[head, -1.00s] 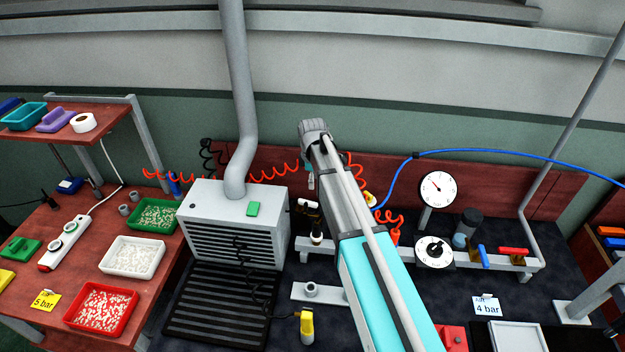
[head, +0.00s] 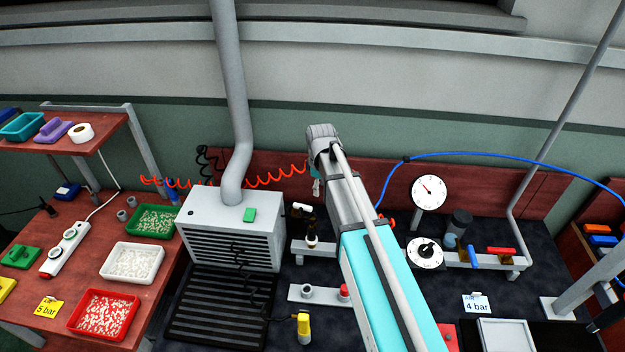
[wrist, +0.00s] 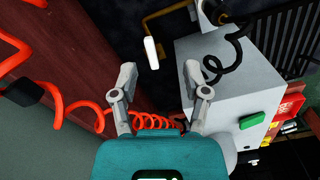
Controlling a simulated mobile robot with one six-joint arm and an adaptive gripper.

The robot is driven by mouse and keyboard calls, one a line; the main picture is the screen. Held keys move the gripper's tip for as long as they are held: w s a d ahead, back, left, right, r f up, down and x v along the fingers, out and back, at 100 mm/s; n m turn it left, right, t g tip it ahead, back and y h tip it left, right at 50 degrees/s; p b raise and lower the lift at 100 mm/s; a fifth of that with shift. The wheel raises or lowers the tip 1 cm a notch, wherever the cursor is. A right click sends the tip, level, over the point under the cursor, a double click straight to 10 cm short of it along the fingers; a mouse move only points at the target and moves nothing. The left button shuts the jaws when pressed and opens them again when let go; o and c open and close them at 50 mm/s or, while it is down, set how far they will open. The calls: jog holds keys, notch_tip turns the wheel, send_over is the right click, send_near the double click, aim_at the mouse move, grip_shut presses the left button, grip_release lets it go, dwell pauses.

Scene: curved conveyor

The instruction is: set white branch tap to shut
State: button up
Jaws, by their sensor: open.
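The white branch tap (head: 303,207) has a short white lever, above a dark and brass fitting at the left end of the grey pipe rail. In the wrist view the white lever (wrist: 151,53) lies just beyond the fingertips, between their lines and nearer the left finger. A brass pipe shows beside it. My gripper (wrist: 158,76) is open and empty, with its two fingers apart. In the head view my gripper (head: 317,186) is partly hidden behind my wrist and hangs above the tap. Contact with the lever is not visible.
A grey vented box (head: 235,225) with a green button stands left of the tap. A red coiled hose (wrist: 62,105) runs close beside my gripper. Blue-handled (head: 472,256) and red-handled (head: 501,251) taps, a gauge (head: 429,192) and a dial (head: 425,253) stand to the right.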

jog(key=s+d+m, duration=0.4)
jog(key=s+m, duration=0.2)
jog(key=s, duration=0.3)
jog(key=s+d+m, duration=0.4)
jog(key=s+m, duration=0.2)
jog(key=s, duration=0.3)
jog(key=shift+s+d+r, duration=0.15)
jog(key=shift+s+r, duration=0.1)
jog(key=shift+s, duration=0.05)
